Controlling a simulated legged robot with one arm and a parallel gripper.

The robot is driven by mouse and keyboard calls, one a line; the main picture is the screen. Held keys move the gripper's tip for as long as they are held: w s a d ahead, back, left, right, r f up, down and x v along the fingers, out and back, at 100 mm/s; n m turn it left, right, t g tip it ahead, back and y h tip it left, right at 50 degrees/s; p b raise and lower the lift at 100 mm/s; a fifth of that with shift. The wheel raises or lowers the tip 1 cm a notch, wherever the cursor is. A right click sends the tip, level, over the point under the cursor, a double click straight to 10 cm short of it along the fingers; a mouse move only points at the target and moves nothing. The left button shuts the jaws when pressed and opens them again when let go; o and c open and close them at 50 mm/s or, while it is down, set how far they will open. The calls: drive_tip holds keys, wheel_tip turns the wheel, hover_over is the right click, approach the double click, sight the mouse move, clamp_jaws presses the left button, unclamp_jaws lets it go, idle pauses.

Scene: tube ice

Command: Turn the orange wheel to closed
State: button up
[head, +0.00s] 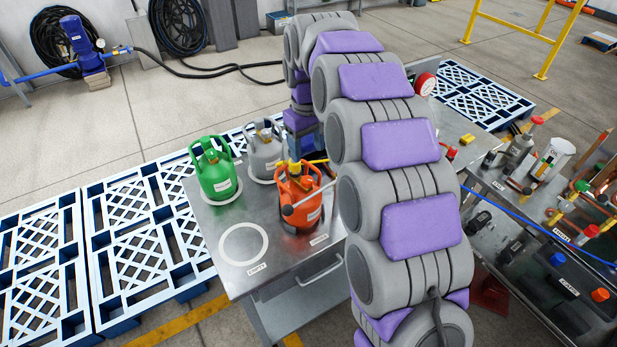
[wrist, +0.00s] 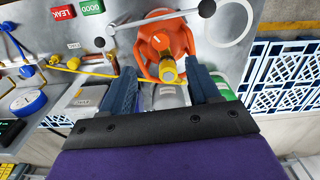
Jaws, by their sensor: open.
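An orange cylinder (head: 302,212) with an orange collar stands on the metal table, and it also shows in the wrist view (wrist: 150,68). A yellow fitting (wrist: 168,70) sits at its top. A separate wheel cannot be told apart clearly from the orange collar. My gripper (wrist: 162,88) is open, with its two blue fingers apart on either side of the yellow fitting. Nothing is held between the fingers, and I cannot tell whether they touch anything. In the head view my arm hides most of the gripper.
A green cylinder (head: 215,176) and a grey cylinder (head: 265,155) stand close by. An empty white ring (head: 243,244) marks free table space. A cluttered cart (head: 560,285) stands right.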

sight(307, 179)
wheel_tip(307, 179, down, 11)
drive_tip(key=shift+a+r+b, duration=0.1)
drive_tip(key=shift+r+b, duration=0.05)
drive_tip(key=shift+b, duration=0.6)
